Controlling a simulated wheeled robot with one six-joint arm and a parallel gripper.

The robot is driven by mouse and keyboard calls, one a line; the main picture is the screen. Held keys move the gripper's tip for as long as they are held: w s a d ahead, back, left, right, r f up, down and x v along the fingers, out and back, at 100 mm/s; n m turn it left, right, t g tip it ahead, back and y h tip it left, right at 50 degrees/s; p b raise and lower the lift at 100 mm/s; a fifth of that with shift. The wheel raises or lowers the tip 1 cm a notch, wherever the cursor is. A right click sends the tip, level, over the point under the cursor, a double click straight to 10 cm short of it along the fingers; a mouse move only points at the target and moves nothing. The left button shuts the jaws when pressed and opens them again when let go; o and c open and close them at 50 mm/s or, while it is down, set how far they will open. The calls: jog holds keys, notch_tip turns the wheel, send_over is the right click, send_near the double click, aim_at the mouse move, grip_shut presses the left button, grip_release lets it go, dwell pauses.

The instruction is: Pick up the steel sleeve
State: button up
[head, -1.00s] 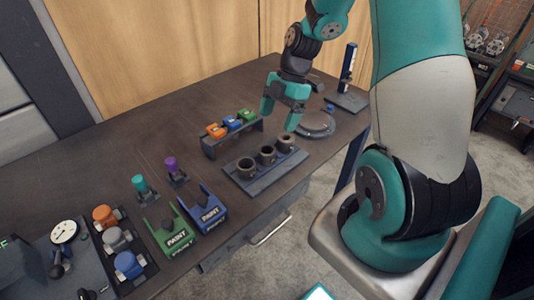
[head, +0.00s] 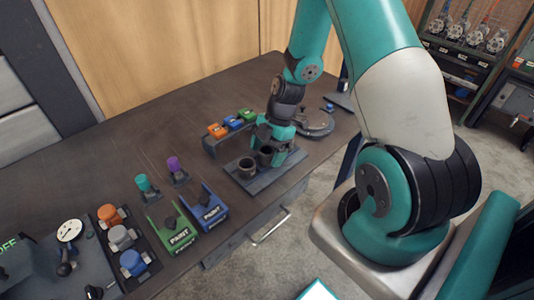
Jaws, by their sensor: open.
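A dark rack (head: 262,182) on the bench holds a row of sleeves. The left sleeve (head: 247,168) is a dark grey open cylinder standing upright in full view. The middle sleeve (head: 265,157) stands beside it, its top partly behind my gripper. The right-hand sleeve is hidden by my gripper; I cannot tell from this view which one is the steel sleeve. My gripper (head: 278,146) points down at the right end of the rack with its jaws open. I cannot tell whether its fingers touch a sleeve.
Behind the rack is a holder with orange (head: 217,130), blue (head: 233,123) and green (head: 246,115) blocks. A round grey flange (head: 316,122) lies to the right. Green (head: 174,234) and blue (head: 208,210) paint-marked holders stand to the left. The bench's back left is clear.

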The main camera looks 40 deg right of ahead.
jog(key=c, duration=1.2)
jog(key=shift+r, duration=0.1)
jog(key=shift+r+p, duration=1.6)
jog(key=shift+r, duration=11.1)
